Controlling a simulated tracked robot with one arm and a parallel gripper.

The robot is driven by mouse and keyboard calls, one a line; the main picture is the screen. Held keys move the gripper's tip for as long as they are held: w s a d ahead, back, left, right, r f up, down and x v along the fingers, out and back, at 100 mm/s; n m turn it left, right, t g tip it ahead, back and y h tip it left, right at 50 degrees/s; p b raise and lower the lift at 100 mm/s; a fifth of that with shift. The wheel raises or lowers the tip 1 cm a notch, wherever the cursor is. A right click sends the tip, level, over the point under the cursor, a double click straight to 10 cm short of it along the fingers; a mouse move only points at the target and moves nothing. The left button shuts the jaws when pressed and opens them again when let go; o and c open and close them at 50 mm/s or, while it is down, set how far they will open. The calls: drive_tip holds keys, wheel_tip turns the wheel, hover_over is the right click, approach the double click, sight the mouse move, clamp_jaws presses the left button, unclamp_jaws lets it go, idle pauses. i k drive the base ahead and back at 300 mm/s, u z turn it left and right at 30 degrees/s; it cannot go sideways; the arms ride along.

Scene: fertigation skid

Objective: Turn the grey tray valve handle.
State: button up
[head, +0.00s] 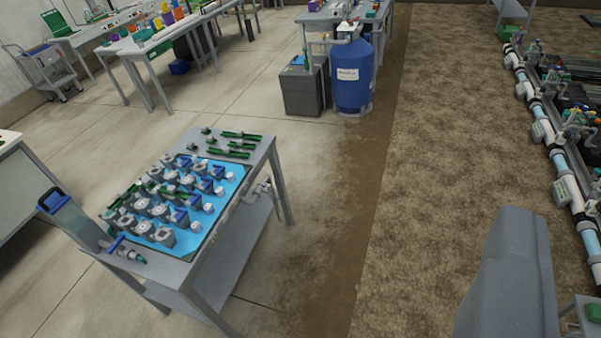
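A grey metal bench (262,157) stands left of centre, with a blue mat (236,172) on its top. Several grey and blue valve-like parts (160,210) sit in rows on the mat. A grey pipe fitting (262,188) sticks out under the bench's right edge; it looks like a valve, but its handle is too small to make out. I cannot tell which part is the grey tray valve handle. My gripper's fingers do not show. A blurred grey block at the lower right seems to be part of my arm.
A blue tank (352,78) and a grey box (301,90) stand at the back. White pipework with fittings (545,130) runs along the right side. The brown ground strip right of the bench is clear.

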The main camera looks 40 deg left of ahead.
sight(269, 190)
drive_tip(key=u, duration=0.2)
drive_tip(key=i, duration=1.3)
drive_tip(key=u, duration=0.95)
drive_tip(key=i, duration=0.75)
drive_tip(key=u, duration=0.35)
drive_tip(key=k, duration=0.95)
drive_tip(key=u, duration=0.2)
drive_tip(key=i, duration=0.95)
drive_tip(key=z, duration=0.1)
